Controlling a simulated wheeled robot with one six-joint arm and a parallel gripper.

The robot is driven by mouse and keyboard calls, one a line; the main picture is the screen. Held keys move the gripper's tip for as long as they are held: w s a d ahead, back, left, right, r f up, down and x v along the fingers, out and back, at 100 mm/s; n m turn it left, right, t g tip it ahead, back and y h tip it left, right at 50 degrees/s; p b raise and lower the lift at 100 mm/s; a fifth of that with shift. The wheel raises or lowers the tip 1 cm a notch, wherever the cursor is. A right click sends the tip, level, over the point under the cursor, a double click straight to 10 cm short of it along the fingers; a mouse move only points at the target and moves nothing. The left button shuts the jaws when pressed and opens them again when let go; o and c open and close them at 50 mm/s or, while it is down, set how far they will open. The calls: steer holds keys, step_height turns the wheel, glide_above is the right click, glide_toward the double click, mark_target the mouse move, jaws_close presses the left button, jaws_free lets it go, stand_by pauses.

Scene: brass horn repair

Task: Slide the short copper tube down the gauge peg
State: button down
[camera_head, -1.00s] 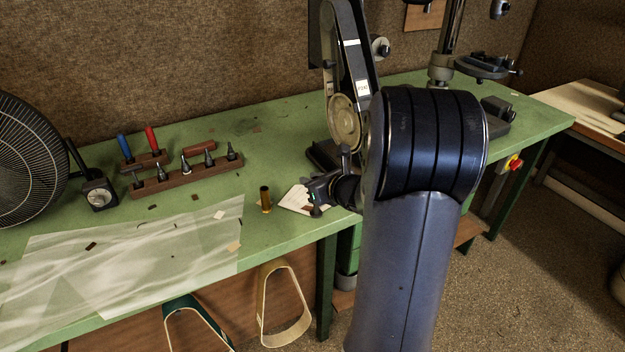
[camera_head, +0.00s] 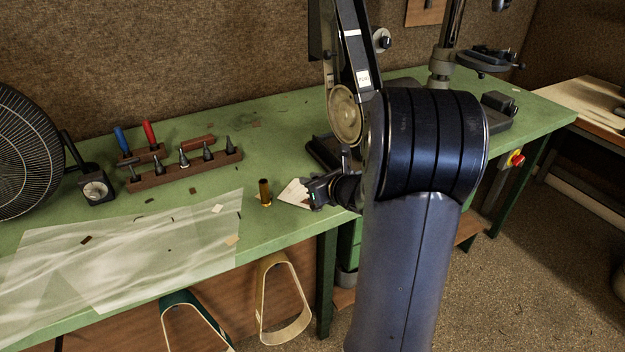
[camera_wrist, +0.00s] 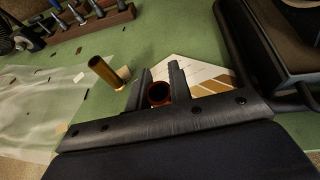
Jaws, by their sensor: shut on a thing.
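The short copper tube (camera_wrist: 157,93) is between the two dark fingers of my gripper (camera_wrist: 160,84), its reddish round open end facing the wrist camera. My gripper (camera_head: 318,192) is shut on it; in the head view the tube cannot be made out. A brass-coloured cylinder (camera_head: 264,192) with a dark top and wider foot stands upright on the green bench, left of and apart from my gripper. It also shows in the wrist view (camera_wrist: 104,70). I cannot tell for sure whether this cylinder is the gauge peg. A wooden rack (camera_head: 160,180) behind it holds several dark tapered pegs.
A white card (camera_head: 293,193) with brown markings lies between the cylinder and my gripper. A clear sheet (camera_head: 120,250) covers the front left of the bench. A dial gauge (camera_head: 95,188) and a fan (camera_head: 25,150) stand at the left. The bench edge is close in front.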

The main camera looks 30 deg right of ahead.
steer(key=shift+f+b, duration=0.6)
steer(key=shift+f, duration=0.1)
steer(key=c, duration=1.2)
jaws_free()
steer(key=v, duration=1)
steer(key=shift+s+p, duration=0.35)
steer(key=shift+d+r, duration=0.1)
